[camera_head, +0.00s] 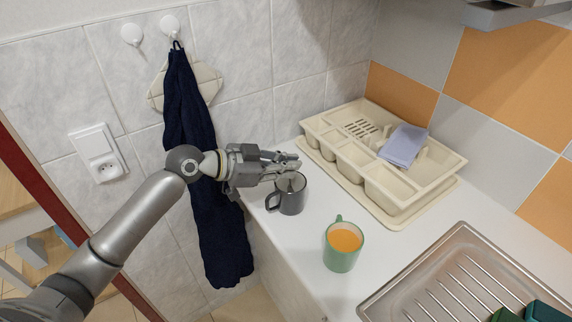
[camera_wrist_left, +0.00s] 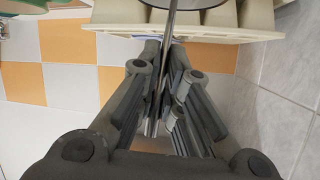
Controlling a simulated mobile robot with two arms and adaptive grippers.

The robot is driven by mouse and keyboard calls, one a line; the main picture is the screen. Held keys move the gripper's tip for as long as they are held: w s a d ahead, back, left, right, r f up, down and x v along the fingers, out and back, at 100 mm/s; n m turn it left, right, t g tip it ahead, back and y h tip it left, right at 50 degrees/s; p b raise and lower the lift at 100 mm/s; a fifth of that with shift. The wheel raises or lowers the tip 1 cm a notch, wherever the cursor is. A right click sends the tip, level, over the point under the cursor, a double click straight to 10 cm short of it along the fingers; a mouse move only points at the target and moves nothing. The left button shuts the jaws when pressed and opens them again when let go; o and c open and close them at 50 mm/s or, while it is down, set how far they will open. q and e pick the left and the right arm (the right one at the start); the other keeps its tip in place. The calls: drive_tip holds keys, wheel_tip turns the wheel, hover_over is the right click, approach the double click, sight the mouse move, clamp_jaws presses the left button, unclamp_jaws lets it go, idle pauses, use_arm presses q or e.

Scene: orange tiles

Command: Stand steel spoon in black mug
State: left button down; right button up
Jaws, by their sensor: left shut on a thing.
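The black mug (camera_head: 291,199) stands upright on the white counter near its left edge, with its handle to the left. My left gripper (camera_head: 290,165) is just above and behind the mug, reaching in from the left. It is shut on the steel spoon, whose thin shaft (camera_wrist_left: 171,45) shows between the fingers in the left wrist view. The shaft runs from the fingers toward a grey rounded shape, probably the mug, at that view's top edge. In the head view the spoon is hard to make out at the mug's opening. How deep it sits is unclear. My right gripper is not in view.
A green mug (camera_head: 342,248) with an orange drink stands right of and nearer than the black mug. A cream compartment tray (camera_head: 372,190) with a lilac cloth (camera_head: 403,145) lies behind. A ridged steel drainer (camera_head: 440,290) is at front right. A dark towel (camera_head: 205,170) hangs on the wall.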

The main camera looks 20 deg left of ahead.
use_arm(q)
drive_tip(key=c, duration=1.5)
unclamp_jaws()
drive_tip(key=v, duration=1.2)
drive_tip(key=shift+s, duration=0.1)
